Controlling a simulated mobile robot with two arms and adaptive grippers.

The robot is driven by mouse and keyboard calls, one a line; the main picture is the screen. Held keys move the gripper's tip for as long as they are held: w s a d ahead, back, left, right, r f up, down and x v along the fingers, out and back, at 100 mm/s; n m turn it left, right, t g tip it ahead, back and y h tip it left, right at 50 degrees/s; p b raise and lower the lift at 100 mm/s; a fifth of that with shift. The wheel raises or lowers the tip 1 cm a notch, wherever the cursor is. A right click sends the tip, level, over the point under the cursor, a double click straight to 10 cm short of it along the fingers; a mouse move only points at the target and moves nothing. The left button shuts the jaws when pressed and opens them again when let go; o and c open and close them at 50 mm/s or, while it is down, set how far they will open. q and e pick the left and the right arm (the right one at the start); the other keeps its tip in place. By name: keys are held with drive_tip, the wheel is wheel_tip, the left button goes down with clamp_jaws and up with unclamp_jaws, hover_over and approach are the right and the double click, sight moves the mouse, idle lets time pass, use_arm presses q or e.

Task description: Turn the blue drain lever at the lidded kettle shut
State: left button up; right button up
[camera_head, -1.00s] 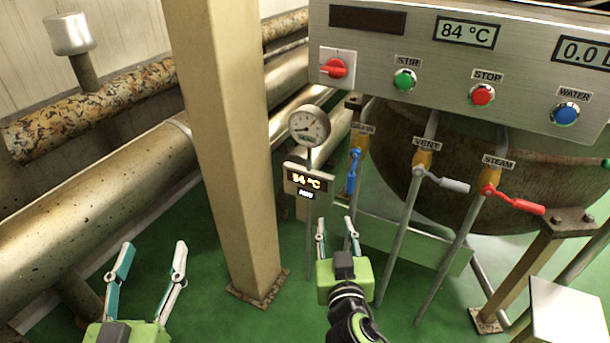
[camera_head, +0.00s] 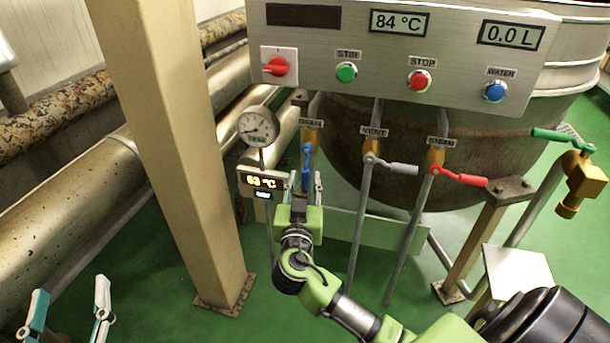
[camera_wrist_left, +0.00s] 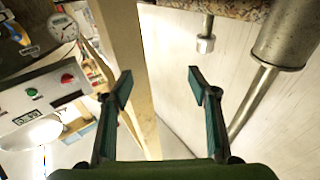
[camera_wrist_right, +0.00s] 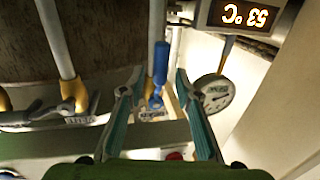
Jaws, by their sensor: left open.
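The blue drain lever (camera_head: 306,165) hangs down from its brass valve, roughly in line with the pipe, under a "DRAIN" label at the kettle (camera_head: 345,130). My right gripper (camera_head: 304,188) is just below and in front of it, fingers pointing up at it. In the right wrist view the blue lever (camera_wrist_right: 160,65) shows between the two open fingertips (camera_wrist_right: 158,78); I cannot tell whether they touch it. My left gripper (camera_head: 70,290) is open and empty at the lower left, far from the lever; it also shows in the left wrist view (camera_wrist_left: 159,74).
A grey vent lever (camera_head: 390,165) and a red steam lever (camera_head: 458,177) are right of the blue one. A round gauge (camera_head: 257,127) and small display (camera_head: 262,181) stand close on the left. A beige post (camera_head: 175,150) separates my grippers. The control panel (camera_head: 400,60) overhangs the valves.

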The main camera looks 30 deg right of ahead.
sight(305, 177)
use_arm(q)
drive_tip(key=shift+s+d+r+t, duration=0.15)
drive_tip(key=shift+r+t, duration=0.35)
drive_tip(key=shift+r, duration=0.35)
use_arm(e)
drive_tip(key=shift+x, duration=1.6)
clamp_jaws()
